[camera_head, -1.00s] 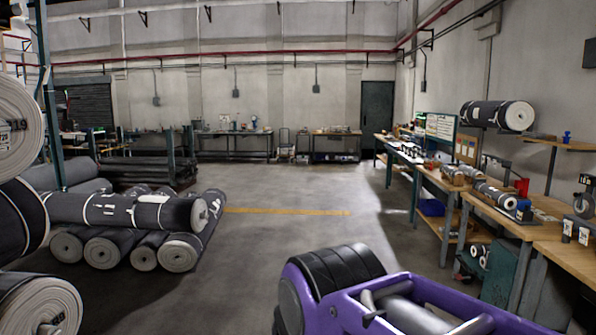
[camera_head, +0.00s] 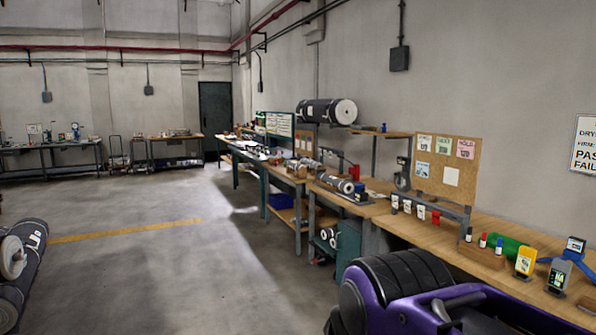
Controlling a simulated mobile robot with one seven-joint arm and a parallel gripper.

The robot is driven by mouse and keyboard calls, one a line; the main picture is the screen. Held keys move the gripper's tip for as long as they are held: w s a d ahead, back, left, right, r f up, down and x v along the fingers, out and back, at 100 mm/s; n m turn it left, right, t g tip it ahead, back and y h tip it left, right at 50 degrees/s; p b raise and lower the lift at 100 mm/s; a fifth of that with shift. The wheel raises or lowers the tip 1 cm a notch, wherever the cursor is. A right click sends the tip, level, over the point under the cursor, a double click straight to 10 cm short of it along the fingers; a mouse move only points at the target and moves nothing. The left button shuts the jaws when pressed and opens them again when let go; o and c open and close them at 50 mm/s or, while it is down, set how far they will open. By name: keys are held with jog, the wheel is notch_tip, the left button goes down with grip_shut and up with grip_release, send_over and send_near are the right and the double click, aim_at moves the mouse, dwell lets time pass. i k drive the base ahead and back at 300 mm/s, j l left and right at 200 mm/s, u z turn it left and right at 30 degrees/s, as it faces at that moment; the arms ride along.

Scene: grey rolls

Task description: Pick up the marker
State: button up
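Small upright marker-like sticks with coloured caps stand at a wooden block (camera_head: 481,256) on the right workbench: a dark one (camera_head: 468,234), a red-capped one (camera_head: 483,240) and a blue-capped one (camera_head: 499,246). They are too small to tell for sure whether they are markers. My gripper is not in view. Only a purple and black part of my arm shows at the bottom right, in front of the bench.
The wooden workbench (camera_head: 385,208) runs along the right wall. A green cylinder (camera_head: 508,248), a yellow-framed tag (camera_head: 525,262) and a grey device (camera_head: 559,274) stand near the block. Grey rolls (camera_head: 22,262) lie at the left. The middle floor (camera_head: 150,270) is clear.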

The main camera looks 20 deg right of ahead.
aim_at(499, 243)
jog(key=z, duration=1.25)
jog(key=i+l+z, duration=0.2)
jog(key=i, duration=0.7)
jog(key=i+l+z, duration=0.2)
jog(key=i, duration=0.65)
jog(key=i+j+z, duration=0.4)
jog(key=j, duration=0.25)
jog(key=i+j+z, duration=0.25)
jog(key=j+z, duration=0.2)
jog(key=j, duration=0.25)
jog(key=i+j+z, duration=0.2)
jog(key=j, duration=0.25)
jog(key=l, duration=0.25)
jog(key=i+z, duration=0.05)
